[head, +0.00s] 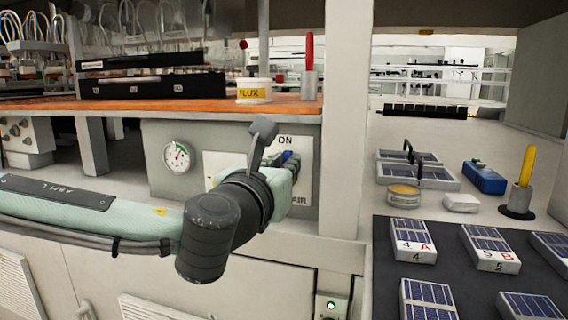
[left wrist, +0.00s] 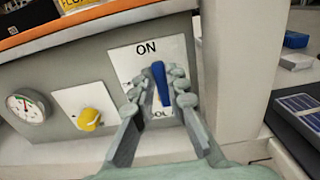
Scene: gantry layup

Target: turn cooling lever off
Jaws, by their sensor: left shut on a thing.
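The blue lever (left wrist: 161,84) sits on a white plate (left wrist: 122,62) marked ON at its top. In the left wrist view it stands nearly upright, its upper end toward the ON mark. Lower lettering on the plate is partly covered by my fingers. My left gripper (left wrist: 156,92) is shut on the lever, one finger on each side. In the head view only a bit of the lever (head: 287,156) shows, because my left wrist and gripper (head: 284,170) cover most of it. My right gripper is not in view.
A yellow knob (left wrist: 89,119) and a round gauge (head: 179,156) are left of the lever on the grey panel. A white post (head: 344,120) stands close on the right. Above is an orange shelf (head: 190,105) with a FLUX tub (head: 254,92). Solar cells (head: 412,240) lie on a dark mat at right.

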